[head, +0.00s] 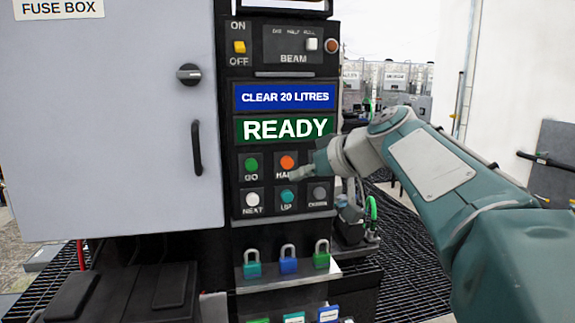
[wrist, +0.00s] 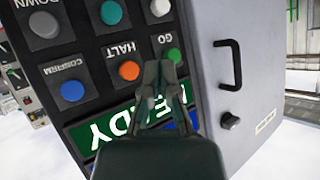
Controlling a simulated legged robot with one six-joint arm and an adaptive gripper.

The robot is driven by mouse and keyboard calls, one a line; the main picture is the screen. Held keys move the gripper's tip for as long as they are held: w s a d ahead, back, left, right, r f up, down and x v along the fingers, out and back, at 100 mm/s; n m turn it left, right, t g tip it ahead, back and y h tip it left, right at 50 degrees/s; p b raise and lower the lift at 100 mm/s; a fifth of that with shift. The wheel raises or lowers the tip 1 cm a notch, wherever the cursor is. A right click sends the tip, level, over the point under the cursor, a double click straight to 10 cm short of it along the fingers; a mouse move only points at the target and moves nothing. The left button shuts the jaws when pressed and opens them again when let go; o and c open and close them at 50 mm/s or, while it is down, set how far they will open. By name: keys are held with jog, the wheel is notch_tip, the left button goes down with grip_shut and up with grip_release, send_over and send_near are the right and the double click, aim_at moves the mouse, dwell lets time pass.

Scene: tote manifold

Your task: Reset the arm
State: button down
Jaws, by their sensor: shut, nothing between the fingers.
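My gripper (head: 299,175) is in front of the button panel (head: 268,222), near the orange HALT button (head: 287,162) and the teal UP button (head: 288,196). In the wrist view my gripper (wrist: 163,66) has its fingers together and empty, seen against the panel between the orange HALT button (wrist: 129,71) and the green GO button (wrist: 174,56). I cannot tell whether it touches the panel. My arm (head: 430,165) reaches in from the right and hides the blue CONFIRM button in the head view; that button shows in the wrist view (wrist: 72,90).
A green READY display (head: 285,129) and a blue CLEAR 20 LITRES sign (head: 285,97) sit above the buttons. A grey fuse box (head: 110,120) with a handle (head: 197,147) stands left. Padlocks (head: 288,262) hang below. Black grating (head: 410,275) lies right of the panel.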

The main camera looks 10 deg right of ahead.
dwell(0.4)
jog(key=s+f+m+g+h, duration=0.4)
jog(key=s+f+h, duration=0.3)
jog(key=s+f, duration=1.8)
jog(key=shift+s+f+m+h, duration=0.2)
jog(key=shift+f+m+h, duration=0.1)
jog(key=shift+f+m, duration=0.15)
jog(key=shift+a, duration=0.15)
